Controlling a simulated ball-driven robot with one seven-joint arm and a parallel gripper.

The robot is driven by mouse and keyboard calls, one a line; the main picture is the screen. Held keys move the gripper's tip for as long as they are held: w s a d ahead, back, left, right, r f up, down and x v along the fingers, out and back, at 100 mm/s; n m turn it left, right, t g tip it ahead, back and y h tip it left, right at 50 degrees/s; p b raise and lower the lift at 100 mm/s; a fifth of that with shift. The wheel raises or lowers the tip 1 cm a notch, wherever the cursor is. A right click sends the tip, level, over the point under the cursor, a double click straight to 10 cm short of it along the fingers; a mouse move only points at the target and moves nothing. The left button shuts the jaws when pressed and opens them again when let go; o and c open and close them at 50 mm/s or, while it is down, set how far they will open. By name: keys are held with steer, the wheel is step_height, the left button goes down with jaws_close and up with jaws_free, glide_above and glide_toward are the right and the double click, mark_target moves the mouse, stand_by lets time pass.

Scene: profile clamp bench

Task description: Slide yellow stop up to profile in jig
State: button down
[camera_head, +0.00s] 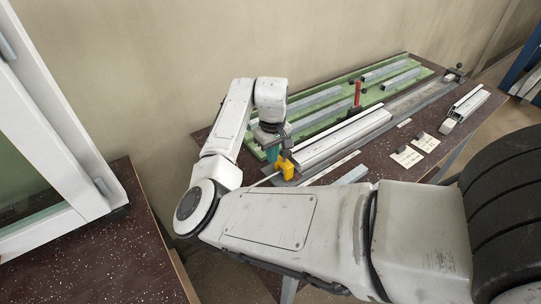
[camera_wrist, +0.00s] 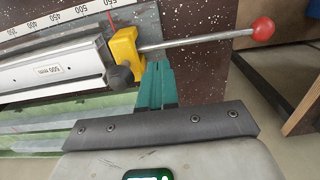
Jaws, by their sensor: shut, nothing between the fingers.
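The yellow stop (camera_head: 286,167) sits at the near end of the jig rail; the wrist view shows it too (camera_wrist: 124,44), with a dark knob (camera_wrist: 121,77) and a metal rod ending in a red ball (camera_wrist: 262,28).
A green rack (camera_head: 312,120) with more profiles lies behind the jig, and a red upright handle (camera_head: 357,94) stands between. A short profile piece (camera_head: 468,102) and paper notes (camera_head: 407,155) lie on the dark speckled table. A white-framed window (camera_head: 45,135) stands at left.

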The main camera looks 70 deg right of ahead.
steer(key=shift+s+d+b, duration=0.25)
steer(key=shift+s+d, duration=0.15)
steer(key=shift+d, duration=0.3)
steer(key=shift+s+d+b, duration=0.2)
steer(key=shift+s+d, duration=0.25)
steer(key=shift+d, duration=0.25)
steer(key=shift+s+d+b, duration=0.25)
steer(key=shift+s+d, duration=0.15)
steer(key=shift+d, duration=0.3)
steer(key=shift+s+d+r, duration=0.1)
steer(key=shift+s+d, duration=0.2)
steer(key=shift+d, duration=0.25)
steer(key=shift+a, duration=0.1)
steer(key=shift+w+a+p, duration=0.4)
steer(key=shift+a+p, duration=0.25)
steer(key=shift+p, duration=0.05)
step_height(320, 180, up, 5)
steer(key=p, duration=0.5)
steer(key=shift+r, duration=1)
